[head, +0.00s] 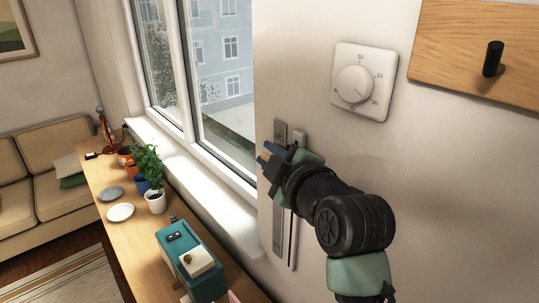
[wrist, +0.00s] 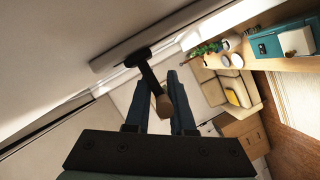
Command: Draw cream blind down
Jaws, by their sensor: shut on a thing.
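My gripper (head: 266,154) is at the wall just right of the window, beside an upright grey control strip (head: 278,236) with a narrow slotted rail next to it. In the wrist view my gripper (wrist: 157,90) has its two blue fingers on either side of a black lever with a wooden knob (wrist: 163,106), and is shut on it. The lever stands out from a pale wall plate (wrist: 112,56). In the head view the fingers mostly hide the knob. The cream blind cannot be made out; the window (head: 222,85) shows uncovered glass, its top out of view.
A round-dial thermostat (head: 357,83) and a wooden board with a black peg (head: 490,62) are on the wall to the right. Below the window, a wooden counter (head: 135,235) holds a potted plant (head: 155,200), plates and a teal appliance (head: 190,262). A sofa (head: 40,200) stands at the left.

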